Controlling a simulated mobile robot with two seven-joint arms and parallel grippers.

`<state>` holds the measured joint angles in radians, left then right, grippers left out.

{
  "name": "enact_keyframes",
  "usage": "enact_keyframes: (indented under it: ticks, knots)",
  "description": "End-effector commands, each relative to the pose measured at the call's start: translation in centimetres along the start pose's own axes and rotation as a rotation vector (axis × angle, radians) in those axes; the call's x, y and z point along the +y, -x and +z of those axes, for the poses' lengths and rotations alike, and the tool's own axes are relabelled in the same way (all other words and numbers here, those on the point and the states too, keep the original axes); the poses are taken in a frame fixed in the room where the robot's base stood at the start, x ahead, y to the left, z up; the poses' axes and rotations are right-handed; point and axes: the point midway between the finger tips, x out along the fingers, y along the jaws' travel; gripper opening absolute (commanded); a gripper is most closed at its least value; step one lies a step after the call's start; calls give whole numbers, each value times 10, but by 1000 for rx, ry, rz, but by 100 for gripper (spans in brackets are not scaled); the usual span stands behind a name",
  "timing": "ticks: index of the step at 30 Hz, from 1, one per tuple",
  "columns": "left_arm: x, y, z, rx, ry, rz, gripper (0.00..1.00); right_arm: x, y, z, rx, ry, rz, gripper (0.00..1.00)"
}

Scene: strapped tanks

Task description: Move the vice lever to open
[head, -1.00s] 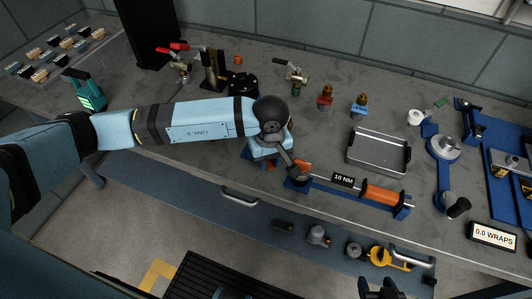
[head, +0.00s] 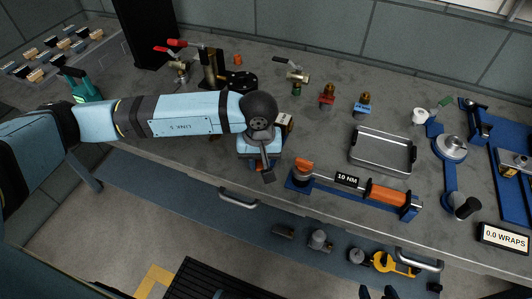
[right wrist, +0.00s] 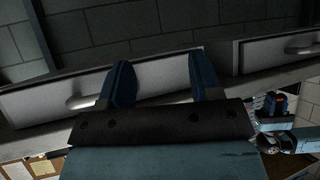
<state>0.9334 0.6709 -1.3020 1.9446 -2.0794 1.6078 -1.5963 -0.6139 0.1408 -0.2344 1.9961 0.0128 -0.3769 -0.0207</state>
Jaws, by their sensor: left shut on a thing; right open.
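My right gripper (head: 377,293) shows only at the bottom edge of the head view, away from the vice. In the right wrist view its two blue fingers (right wrist: 164,82) are apart with nothing between them.
A torque wrench with an orange grip (head: 386,196) lies in a blue holder just right of my left gripper. A metal tray (head: 383,151) and brass fittings (head: 327,96) stand behind. Drawer handles (head: 238,198) stick out below the bench edge. A drawer front (right wrist: 45,103) faces my right gripper.

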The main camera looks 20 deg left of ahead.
Motion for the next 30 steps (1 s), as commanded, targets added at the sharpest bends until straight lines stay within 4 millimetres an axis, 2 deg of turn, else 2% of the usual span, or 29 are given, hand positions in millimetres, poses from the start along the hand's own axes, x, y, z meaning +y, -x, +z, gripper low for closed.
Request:
enact_keyframes:
  ticks: [13,30]
  knots:
    - [-20,-3,-5,5,-265,1,0,0,-22,37,-9,-1,-1,58]
    - [-25,-1,-7,6,-334,2,0,-2,-27,41,-6,-3,-3,58]
